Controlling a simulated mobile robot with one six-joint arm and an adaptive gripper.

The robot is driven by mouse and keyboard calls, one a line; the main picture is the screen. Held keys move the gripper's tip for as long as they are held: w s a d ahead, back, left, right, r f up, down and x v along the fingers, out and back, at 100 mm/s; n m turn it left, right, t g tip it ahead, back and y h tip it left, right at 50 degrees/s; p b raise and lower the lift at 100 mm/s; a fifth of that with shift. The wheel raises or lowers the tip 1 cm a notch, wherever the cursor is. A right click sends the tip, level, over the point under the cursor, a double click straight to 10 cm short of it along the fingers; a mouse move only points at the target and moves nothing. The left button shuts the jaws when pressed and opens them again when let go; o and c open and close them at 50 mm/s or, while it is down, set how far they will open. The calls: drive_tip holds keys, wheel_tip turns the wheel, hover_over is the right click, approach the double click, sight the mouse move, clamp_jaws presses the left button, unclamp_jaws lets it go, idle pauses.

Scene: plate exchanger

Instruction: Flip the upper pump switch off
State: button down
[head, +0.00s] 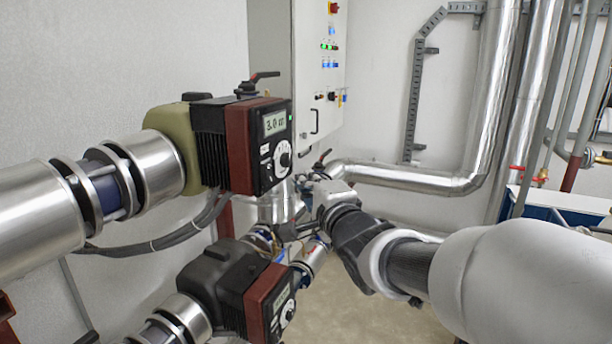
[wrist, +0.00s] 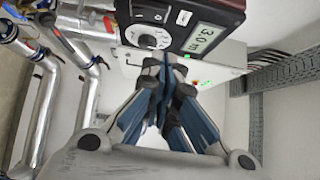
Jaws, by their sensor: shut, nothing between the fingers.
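The upper pump (head: 240,142) has a black body and a dark red front with a display (head: 274,123) reading about 3.0. A round white dial with a black centre (head: 283,158) sits below the display; I cannot tell if this is the switch or which position it shows. My gripper (head: 282,232) is below the upper pump front, partly hard to make out against the pipes. In the wrist view, my gripper (wrist: 165,62) is shut and empty, its fingertips appearing just below the dial (wrist: 148,38). Whether they touch the pump cannot be told.
A lower pump (head: 235,285) with its own dial sits below, near my gripper. Large silver pipes (head: 40,212) run left, and others (head: 410,178) run behind the arm. A white control cabinet (head: 320,75) with lights stands behind.

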drive_tip(key=s+d+f+n+g+h+b, duration=0.5)
drive_tip(key=s+d+f+n+h, duration=0.15)
drive_tip(key=s+d+f, duration=0.9)
drive_tip(key=s+d+f+n+g+b, duration=0.1)
drive_tip(key=s+f+n+g, duration=0.1)
drive_tip(key=s+f, duration=0.2)
drive_tip(key=s+d+f+n+g+h+b, duration=0.1)
drive_tip(key=s+f, duration=0.3)
drive_tip(key=s, duration=0.6)
drive_tip(key=s+d+f+n+g+b, duration=0.1)
drive_tip(key=s+f+n+g, duration=0.3)
drive_tip(key=s, duration=0.3)
drive_tip(key=shift+d+f, duration=0.2)
drive_tip(key=shift+f, duration=0.15)
drive_tip(key=shift+w, duration=0.1)
